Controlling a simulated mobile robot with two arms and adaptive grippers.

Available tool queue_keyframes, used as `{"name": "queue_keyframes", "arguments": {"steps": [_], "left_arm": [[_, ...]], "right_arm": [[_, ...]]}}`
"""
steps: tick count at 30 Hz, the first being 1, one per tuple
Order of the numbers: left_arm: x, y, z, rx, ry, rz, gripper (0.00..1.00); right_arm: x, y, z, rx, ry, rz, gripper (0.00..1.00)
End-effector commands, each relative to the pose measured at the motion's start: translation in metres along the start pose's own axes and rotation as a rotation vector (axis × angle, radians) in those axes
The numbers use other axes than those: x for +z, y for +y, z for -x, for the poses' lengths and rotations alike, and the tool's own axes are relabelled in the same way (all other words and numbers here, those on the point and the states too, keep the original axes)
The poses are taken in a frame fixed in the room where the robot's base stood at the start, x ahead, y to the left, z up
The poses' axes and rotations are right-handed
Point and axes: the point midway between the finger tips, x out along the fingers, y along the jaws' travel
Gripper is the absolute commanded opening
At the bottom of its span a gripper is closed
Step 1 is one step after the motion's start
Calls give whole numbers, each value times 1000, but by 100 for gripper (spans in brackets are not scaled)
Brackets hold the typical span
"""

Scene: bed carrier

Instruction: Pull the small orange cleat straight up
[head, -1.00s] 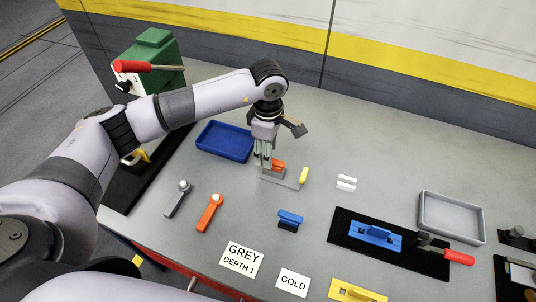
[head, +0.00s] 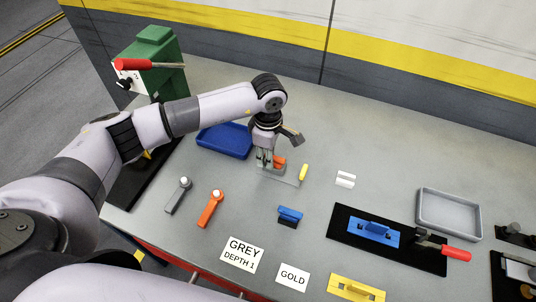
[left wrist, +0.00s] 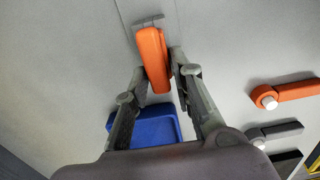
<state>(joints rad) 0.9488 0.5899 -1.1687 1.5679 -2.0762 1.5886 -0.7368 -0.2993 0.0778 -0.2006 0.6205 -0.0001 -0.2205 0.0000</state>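The small orange cleat (head: 280,161) stands at the back end of a thin grey strip on the bench, with a yellow piece (head: 304,172) at the strip's other end. My left gripper (head: 265,160) points down over the cleat and partly hides it in the head view. In the left wrist view the orange cleat (left wrist: 153,55) lies between the two fingertips of my left gripper (left wrist: 160,72). The fingers stand close on both sides of it; firm contact does not show. My right gripper is not in view.
A blue tray (head: 224,140) stands just left of my gripper. A grey lever (head: 178,195) and an orange lever (head: 211,208) lie in front. A blue piece (head: 290,215), white pieces (head: 345,179) and a grey tray (head: 448,211) are to the right. Bare bench surrounds the strip.

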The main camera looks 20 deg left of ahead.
Motion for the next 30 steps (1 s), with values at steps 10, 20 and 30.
{"name": "queue_keyframes", "arguments": {"steps": [10,20,30], "left_arm": [[0,0,0,0,0,0,0],[0,0,0,1,0,1,14],[0,0,0,1,0,1,0]], "right_arm": [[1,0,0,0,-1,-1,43],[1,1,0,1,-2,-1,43],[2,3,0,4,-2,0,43]]}}
